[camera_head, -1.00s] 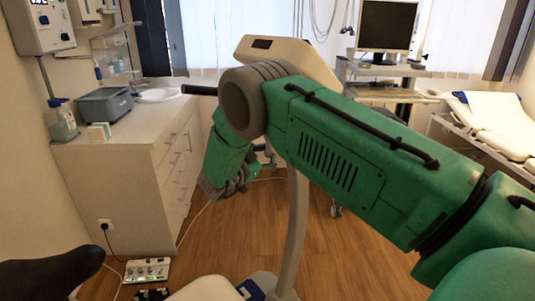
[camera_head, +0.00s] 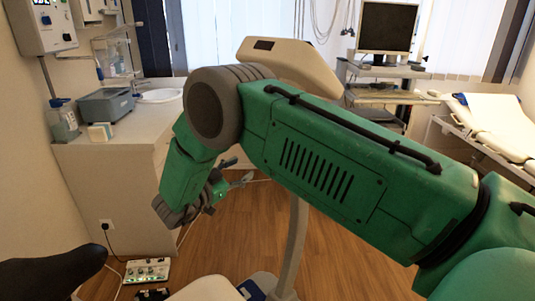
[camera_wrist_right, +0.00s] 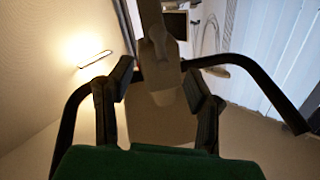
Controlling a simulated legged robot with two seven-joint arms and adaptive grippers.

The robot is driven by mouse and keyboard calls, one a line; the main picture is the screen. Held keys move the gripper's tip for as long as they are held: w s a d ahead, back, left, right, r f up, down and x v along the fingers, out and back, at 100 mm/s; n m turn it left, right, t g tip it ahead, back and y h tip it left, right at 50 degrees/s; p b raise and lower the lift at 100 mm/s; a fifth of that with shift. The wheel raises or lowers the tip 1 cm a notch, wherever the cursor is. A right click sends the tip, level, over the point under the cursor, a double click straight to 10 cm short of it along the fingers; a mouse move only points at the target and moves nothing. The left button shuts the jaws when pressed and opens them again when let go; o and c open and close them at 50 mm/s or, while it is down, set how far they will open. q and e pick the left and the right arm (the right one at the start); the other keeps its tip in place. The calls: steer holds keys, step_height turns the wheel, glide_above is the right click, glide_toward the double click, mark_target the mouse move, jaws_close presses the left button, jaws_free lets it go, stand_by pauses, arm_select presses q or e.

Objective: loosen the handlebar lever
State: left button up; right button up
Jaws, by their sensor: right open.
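My right gripper (camera_head: 239,171) is in front of the beige ergometer-like machine (camera_head: 290,62), low beside its post (camera_head: 297,225). In the right wrist view the gripper (camera_wrist_right: 160,84) is open, its two dark fingers apart. A beige post with a grey, lever-like part (camera_wrist_right: 159,45) shows between and beyond them. I cannot tell for sure that this part is the lever. Black curved handlebars (camera_wrist_right: 248,68) spread to both sides of the post. In the head view my green arm hides most of the handlebar area. Contact between fingers and post is not visible. My left gripper is out of view.
A white cabinet (camera_head: 105,190) with a grey box (camera_head: 105,104) and a sink stands at left. A monitor (camera_head: 387,27) on a cart is behind, and a bed (camera_head: 500,125) at right. A small control box (camera_head: 147,270) and cables lie on the floor. Some wooden floor is clear.

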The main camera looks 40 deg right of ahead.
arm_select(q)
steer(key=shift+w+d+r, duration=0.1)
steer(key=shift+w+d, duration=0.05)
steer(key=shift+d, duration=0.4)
arm_select(e)
steer(key=shift+d+f, duration=0.25)
steer(key=shift+d, duration=0.25)
steer(key=shift+a, duration=0.15)
